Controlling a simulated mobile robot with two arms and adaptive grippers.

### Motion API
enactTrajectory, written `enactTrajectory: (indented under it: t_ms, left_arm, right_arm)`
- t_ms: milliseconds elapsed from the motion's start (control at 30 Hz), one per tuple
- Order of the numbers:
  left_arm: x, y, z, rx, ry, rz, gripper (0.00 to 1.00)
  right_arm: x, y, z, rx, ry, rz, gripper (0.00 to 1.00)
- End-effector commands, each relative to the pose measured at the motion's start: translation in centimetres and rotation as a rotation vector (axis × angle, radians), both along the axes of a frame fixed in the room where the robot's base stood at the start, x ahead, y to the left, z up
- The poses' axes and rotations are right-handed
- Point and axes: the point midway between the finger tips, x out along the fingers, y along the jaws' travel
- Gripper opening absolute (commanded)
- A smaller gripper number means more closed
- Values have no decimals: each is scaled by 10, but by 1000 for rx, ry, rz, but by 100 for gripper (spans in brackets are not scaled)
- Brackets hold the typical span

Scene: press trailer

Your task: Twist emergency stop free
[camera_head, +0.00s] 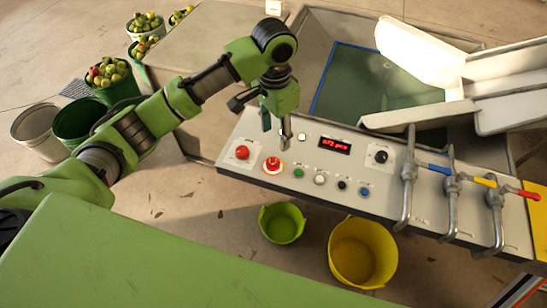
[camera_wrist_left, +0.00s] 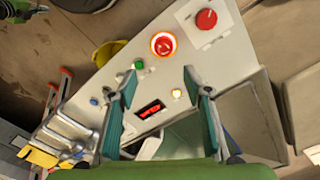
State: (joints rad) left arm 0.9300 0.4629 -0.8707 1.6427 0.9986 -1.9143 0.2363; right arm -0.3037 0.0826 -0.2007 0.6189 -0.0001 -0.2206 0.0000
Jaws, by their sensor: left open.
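The control panel (camera_head: 310,163) is a pale sloped box with two red buttons at its left end. One red button (camera_head: 272,165) has a glowing ring around it; it also shows in the left wrist view (camera_wrist_left: 163,44). The other red button (camera_head: 242,152) sits on a pale square plate, and also shows in the left wrist view (camera_wrist_left: 206,19). My left gripper (camera_head: 276,131) is open and empty above the panel, close to the lit button and apart from it. In the left wrist view its two fingers (camera_wrist_left: 160,84) are spread, with the lit button beyond their tips. My right gripper does not show.
A red display (camera_head: 334,145), small buttons and a black knob (camera_head: 380,156) share the panel. Pipes with coloured valve handles (camera_head: 433,168) rise at its right. A green bucket (camera_head: 282,223) and a yellow bucket (camera_head: 361,252) stand on the floor in front.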

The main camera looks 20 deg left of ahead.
Motion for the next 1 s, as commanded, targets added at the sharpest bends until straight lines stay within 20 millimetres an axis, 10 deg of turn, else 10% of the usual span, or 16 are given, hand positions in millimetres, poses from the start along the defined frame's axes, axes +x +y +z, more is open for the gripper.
enactTrajectory:
  t_ms: [267,1000]
  left_arm:
    - [4,7,-8,16,11,13,45]
    - [4,6,-128,14,6,10,45]
  right_arm:
    - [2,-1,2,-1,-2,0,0]
    - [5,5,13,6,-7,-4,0]
